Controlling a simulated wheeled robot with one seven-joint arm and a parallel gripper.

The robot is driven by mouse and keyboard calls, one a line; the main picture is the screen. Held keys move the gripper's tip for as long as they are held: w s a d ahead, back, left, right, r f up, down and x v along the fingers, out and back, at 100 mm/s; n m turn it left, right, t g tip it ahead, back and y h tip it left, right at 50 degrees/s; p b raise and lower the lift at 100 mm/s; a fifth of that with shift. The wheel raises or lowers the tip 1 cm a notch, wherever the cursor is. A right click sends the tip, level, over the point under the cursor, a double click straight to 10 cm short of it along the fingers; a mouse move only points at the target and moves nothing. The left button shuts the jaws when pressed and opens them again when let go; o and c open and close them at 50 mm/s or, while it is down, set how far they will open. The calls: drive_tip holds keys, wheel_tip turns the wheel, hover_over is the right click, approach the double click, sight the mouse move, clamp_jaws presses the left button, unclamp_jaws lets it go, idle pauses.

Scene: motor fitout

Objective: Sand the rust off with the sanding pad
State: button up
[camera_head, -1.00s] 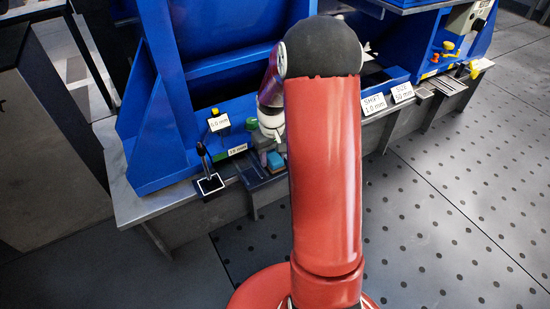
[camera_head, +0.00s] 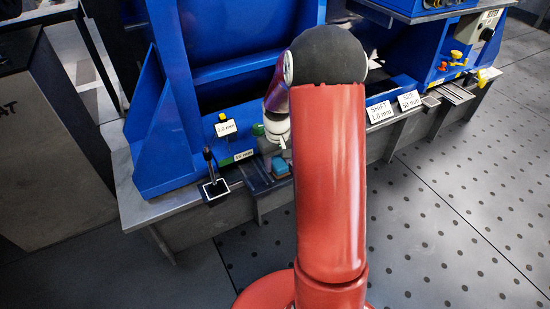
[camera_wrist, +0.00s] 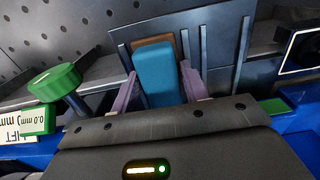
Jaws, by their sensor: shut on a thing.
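The sanding pad is a blue block with a brown layer along its far edge, seen in the wrist view (camera_wrist: 158,75). My gripper (camera_wrist: 160,82) has its two purple fingers on either side of the pad and is shut on it. The pad is over or in a dark grey slotted holder (camera_wrist: 218,55); I cannot tell whether it touches it. In the head view the blue pad (camera_head: 280,167) shows just below my gripper (camera_head: 284,152), which my red arm partly hides. I cannot make out any rust patch.
A green knob (camera_wrist: 55,85) stands close left of my gripper in the wrist view. A black upright handle (camera_head: 210,170) on a square base is left of the holder. Blue machine walls (camera_head: 165,120) rise behind. Labelled signs (camera_head: 380,112) stand right. The perforated floor (camera_head: 450,220) is clear.

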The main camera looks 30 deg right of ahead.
sight(282, 167)
drive_tip(key=shift+s+f, duration=0.15)
drive_tip(key=shift+s, duration=1.4)
drive_tip(key=shift+w+a+p, duration=0.15)
drive_tip(key=shift+w+p, duration=0.15)
drive_tip(key=shift+w, duration=2.4)
drive_tip(key=shift+s+r, duration=0.15)
drive_tip(key=shift+s, duration=0.55)
drive_tip(key=shift+s+r, duration=0.1)
drive_tip(key=shift+s, duration=0.55)
drive_tip(key=shift+s+d+f, duration=0.1)
drive_tip(key=shift+s+d, duration=0.1)
drive_tip(key=shift+s, duration=1.1)
drive_tip(key=shift+w+a+f, duration=0.1)
drive_tip(key=shift+w+a, duration=0.05)
drive_tip(key=shift+w, duration=1.2)
drive_tip(key=shift+w+a, duration=0.1)
drive_tip(key=shift+w, duration=1.2)
drive_tip(key=shift+s+d+r, duration=0.15)
drive_tip(key=shift+s, duration=1.2)
drive_tip(key=shift+s+d+r, duration=0.1)
drive_tip(key=shift+s, duration=1.2)
drive_tip(key=shift+w+f, duration=0.15)
drive_tip(key=shift+w, duration=0.95)
drive_tip(key=shift+w+a+p, duration=0.1)
drive_tip(key=shift+w+p, duration=0.3)
drive_tip(key=shift+w, duration=1.05)
